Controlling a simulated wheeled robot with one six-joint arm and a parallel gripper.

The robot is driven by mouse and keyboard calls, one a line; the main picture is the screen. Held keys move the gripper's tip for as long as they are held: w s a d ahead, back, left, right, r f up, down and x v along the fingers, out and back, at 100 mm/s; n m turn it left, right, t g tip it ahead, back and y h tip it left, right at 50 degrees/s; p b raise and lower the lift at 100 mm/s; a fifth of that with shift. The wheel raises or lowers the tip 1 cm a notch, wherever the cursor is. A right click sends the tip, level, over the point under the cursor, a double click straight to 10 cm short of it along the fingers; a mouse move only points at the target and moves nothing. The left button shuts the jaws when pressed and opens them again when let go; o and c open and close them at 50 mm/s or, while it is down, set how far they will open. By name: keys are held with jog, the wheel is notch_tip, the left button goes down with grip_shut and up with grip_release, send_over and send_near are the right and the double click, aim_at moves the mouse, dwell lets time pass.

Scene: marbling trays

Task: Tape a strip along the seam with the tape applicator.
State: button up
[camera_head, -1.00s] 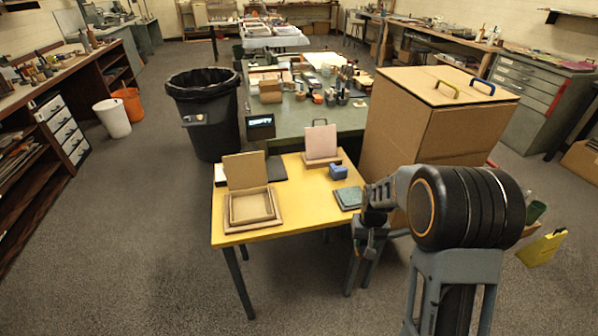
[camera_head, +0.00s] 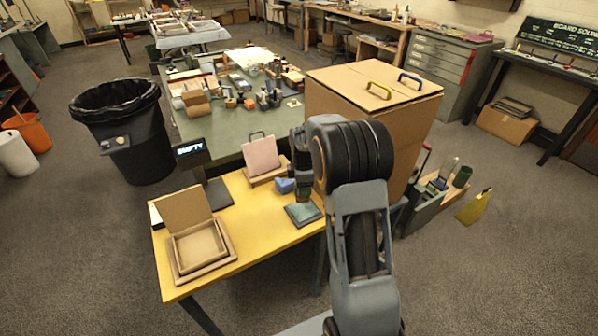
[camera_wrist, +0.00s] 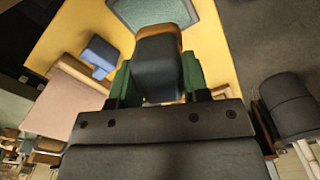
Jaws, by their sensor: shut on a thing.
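A tall cardboard box (camera_head: 345,108) stands behind the yellow table's right side. A seam (camera_head: 384,86) runs across its top between two flaps, one with a yellow handle and one with a blue handle. My gripper (camera_head: 304,186) is over the right part of the table, near the teal tile. In the wrist view my gripper (camera_wrist: 158,88) has its green fingers shut on a dark grey block-like tool (camera_wrist: 158,66) with a tan edge, which looks like the tape applicator. Its underside is hidden.
The yellow table (camera_head: 258,222) holds an open shallow box (camera_head: 198,248), a pink panel on a stand (camera_head: 261,156), a blue block (camera_head: 285,186) and a teal tile (camera_head: 304,215). A black bin (camera_head: 122,135) stands left.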

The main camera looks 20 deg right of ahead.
jog(key=shift+w+d+r, duration=0.2)
jog(key=shift+w, duration=0.05)
jog(key=shift+w+d+f+n, duration=0.1)
jog(key=shift+w+f+n, duration=0.05)
jog(key=shift+f+n, duration=0.15)
jog(key=shift+f+b, duration=2.2)
jog(key=shift+f, duration=0.45)
jog(key=shift+f, duration=0.55)
jog(key=shift+r, duration=0.1)
jog(key=shift+r+p, duration=2.35)
jog(key=shift+r, duration=1.1)
